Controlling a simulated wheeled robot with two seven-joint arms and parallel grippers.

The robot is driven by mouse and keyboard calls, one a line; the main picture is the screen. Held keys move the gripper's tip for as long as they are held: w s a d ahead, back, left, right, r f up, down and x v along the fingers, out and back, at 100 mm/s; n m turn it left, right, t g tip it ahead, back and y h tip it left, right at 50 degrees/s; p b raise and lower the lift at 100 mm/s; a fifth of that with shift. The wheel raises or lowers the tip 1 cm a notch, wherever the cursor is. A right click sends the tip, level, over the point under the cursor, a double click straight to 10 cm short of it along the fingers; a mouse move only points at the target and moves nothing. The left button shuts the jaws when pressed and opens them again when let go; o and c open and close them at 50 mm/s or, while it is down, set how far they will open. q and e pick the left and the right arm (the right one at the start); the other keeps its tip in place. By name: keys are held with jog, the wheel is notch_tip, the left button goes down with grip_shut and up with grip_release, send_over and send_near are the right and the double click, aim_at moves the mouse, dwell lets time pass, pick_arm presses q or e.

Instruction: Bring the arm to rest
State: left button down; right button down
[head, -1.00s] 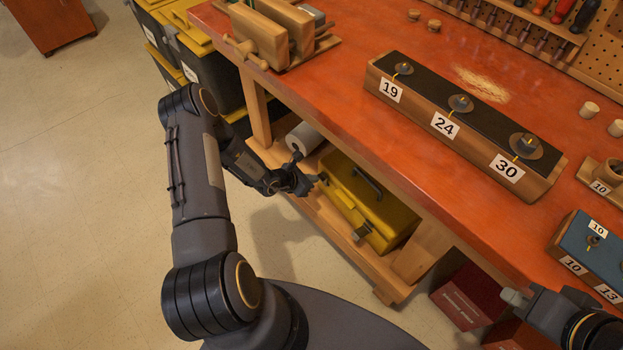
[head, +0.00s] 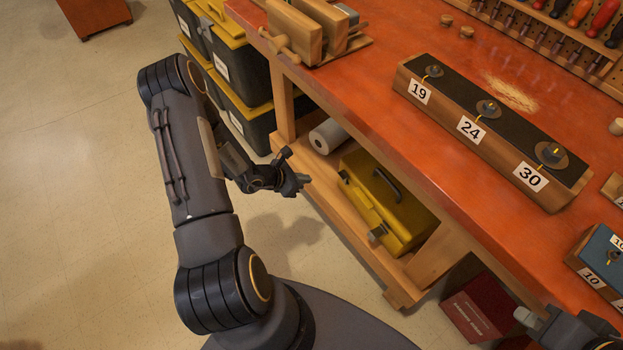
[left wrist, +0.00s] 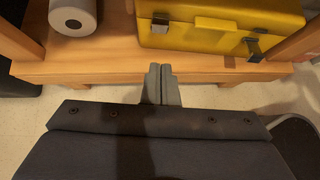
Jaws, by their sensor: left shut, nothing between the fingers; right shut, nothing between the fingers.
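My left arm hangs at the left of the head view, bent at the elbow. Its gripper (head: 297,184) is beside the bench's lower shelf, over the floor, apart from the toolbox. In the left wrist view the left gripper's fingers (left wrist: 158,84) are together with nothing between them, in front of the shelf edge. My right gripper (head: 526,318) shows at the lower right of the head view, near the bench's front edge. It is shut and empty.
The orange bench (head: 400,120) carries a numbered block (head: 505,165), a wooden vise (head: 300,30) and a blue block (head: 606,255). A yellow toolbox (head: 405,225) and paper roll (head: 328,136) sit on the lower shelf (head: 350,232). Black bins (head: 240,72) stand behind. Floor at left is clear.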

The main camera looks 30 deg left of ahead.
pick_arm(q)
jog(key=shift+s+r, duration=0.15)
dwell(0.4)
jog(key=w+d+r+m+h+p, duration=0.1)
jog(key=d+r+m+h, duration=0.2)
jog(key=r, duration=0.6)
jog(key=d+r+m+p, duration=0.1)
jog(key=d+r+m, duration=0.1)
jog(key=r+m, duration=0.5)
jog(key=s+d+r+m+g+h+p, duration=0.1)
jog(key=s+d+r+m, duration=0.3)
jog(key=r, duration=0.4)
jog(key=s+d+r+m+g+p, duration=0.1)
jog(key=s+d+r+m, duration=0.2)
jog(key=r, duration=0.6)
jog(key=s+r+m+y+p, duration=0.1)
jog(key=s+r+m+y, duration=0.1)
jog(key=s+m, duration=0.4)
jog(key=s+r+m+g+y+p, duration=0.1)
jog(key=s+r+m, duration=0.3)
jog(key=s, duration=0.6)
jog(key=shift+a+r+m+y+p, duration=0.25)
jog(key=shift+a+m+y+p, duration=0.15)
jog(key=shift+m+y+p, duration=0.45)
